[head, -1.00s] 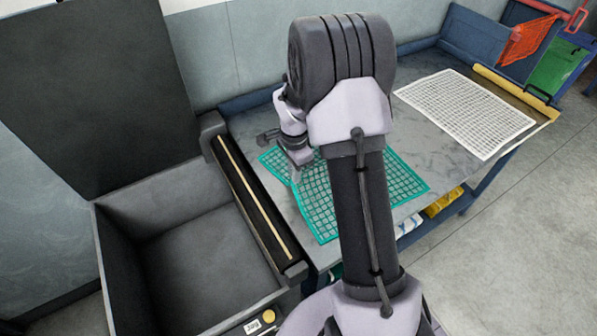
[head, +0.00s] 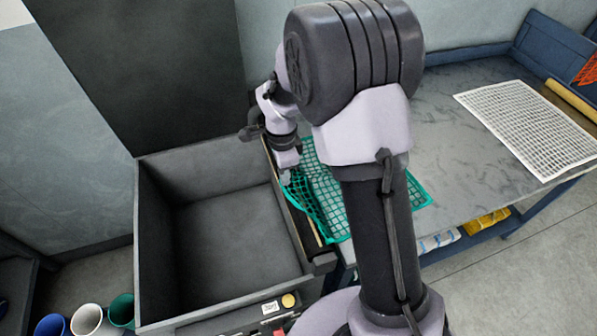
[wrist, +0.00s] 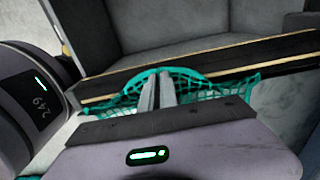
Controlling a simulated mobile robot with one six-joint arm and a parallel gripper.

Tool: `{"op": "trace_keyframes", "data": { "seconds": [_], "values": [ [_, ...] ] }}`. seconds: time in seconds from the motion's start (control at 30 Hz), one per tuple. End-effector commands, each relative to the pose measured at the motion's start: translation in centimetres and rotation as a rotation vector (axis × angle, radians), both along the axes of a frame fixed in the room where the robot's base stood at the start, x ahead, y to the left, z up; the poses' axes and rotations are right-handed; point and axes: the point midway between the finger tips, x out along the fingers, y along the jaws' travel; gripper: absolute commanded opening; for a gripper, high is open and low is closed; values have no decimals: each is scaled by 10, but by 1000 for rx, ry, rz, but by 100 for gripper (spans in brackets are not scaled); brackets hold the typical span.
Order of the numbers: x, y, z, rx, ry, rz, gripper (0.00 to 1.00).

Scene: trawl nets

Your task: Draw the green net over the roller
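The green net (head: 328,196) lies on the grey table, partly hidden behind my arm. Its left part is bunched and lifted against the near side of the roller (head: 312,240), a dark bar with a pale strip along the bin's right edge. My gripper (head: 288,176) is at the roller, toward its far half. In the wrist view my gripper's two fingers (wrist: 156,90) are close together with green net (wrist: 205,90) rising on both sides of them. The dark roller (wrist: 235,60) runs just beyond the fingertips. The exact grip point is hidden in the head view.
A deep, empty dark bin (head: 235,250) with its lid raised stands left of the roller. A white net (head: 530,130) lies flat on the table's right part, by a yellow bar (head: 572,100). Several coloured cups (head: 88,318) stand at lower left.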

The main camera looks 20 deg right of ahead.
Motion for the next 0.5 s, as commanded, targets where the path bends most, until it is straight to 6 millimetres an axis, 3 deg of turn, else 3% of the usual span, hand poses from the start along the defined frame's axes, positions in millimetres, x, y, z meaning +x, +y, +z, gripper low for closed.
{"op": "trace_keyframes", "data": {
  "seconds": [0.5],
  "values": [
    [-1, 80, 0, 0, 0, 1, 0]
  ]
}}
